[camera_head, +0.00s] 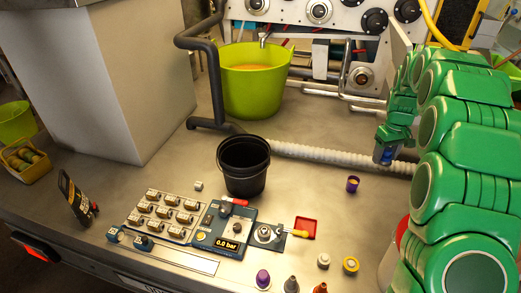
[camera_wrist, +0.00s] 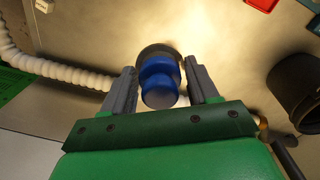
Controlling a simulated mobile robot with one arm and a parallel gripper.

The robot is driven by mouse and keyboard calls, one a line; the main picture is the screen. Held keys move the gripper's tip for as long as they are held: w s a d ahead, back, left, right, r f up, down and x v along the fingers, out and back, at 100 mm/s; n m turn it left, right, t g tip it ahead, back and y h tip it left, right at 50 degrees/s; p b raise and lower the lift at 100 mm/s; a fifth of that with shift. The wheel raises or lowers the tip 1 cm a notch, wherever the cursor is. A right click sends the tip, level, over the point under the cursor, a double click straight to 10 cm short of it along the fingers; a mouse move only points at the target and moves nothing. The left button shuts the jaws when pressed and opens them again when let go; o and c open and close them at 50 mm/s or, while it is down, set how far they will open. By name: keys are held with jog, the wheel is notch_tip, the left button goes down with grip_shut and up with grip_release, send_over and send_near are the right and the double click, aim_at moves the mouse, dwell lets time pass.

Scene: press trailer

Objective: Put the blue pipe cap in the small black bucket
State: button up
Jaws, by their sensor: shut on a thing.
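The small black bucket (camera_head: 245,186) stands upright on the metal deck, left of my gripper (camera_head: 385,156). It also shows at the right edge of the wrist view (camera_wrist: 294,92). My gripper is shut on the blue pipe cap (camera_wrist: 158,77), which sits between the two grey fingers in the wrist view. In the head view the cap (camera_head: 382,153) is small and partly hidden by my green gripper. The cap is held above the deck, apart from the bucket. A dark round shape shows behind the cap; I cannot tell what it is.
A white corrugated hose (camera_head: 315,154) runs behind the bucket. A control panel (camera_head: 223,229) and a red tray (camera_head: 301,228) lie in front of it. A purple cup-shaped piece (camera_head: 352,184) stands between bucket and arm. A green tub (camera_head: 252,88) stands behind. Several small caps line the front.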

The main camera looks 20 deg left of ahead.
jog(key=w+a+n, duration=0.3)
jog(key=a, duration=1.6)
jog(key=w+a+n, duration=0.2)
jog(key=w+a, duration=0.1)
jog(key=a, duration=1.6)
jog(key=s+a+f+n, duration=0.1)
jog(key=s+a+n, duration=0.35)
jog(key=a, duration=1.05)
jog(key=shift+m, duration=0.95)
jog(key=f, duration=0.7)
jog(key=s+f, duration=0.1)
jog(key=f, duration=1.5)
jog(key=shift+s+d, duration=0.15)
jog(key=shift+d, duration=0.2)
jog(key=o, duration=1.2)
jog(key=shift+f, duration=0.1)
jog(key=shift+o, duration=0.2)
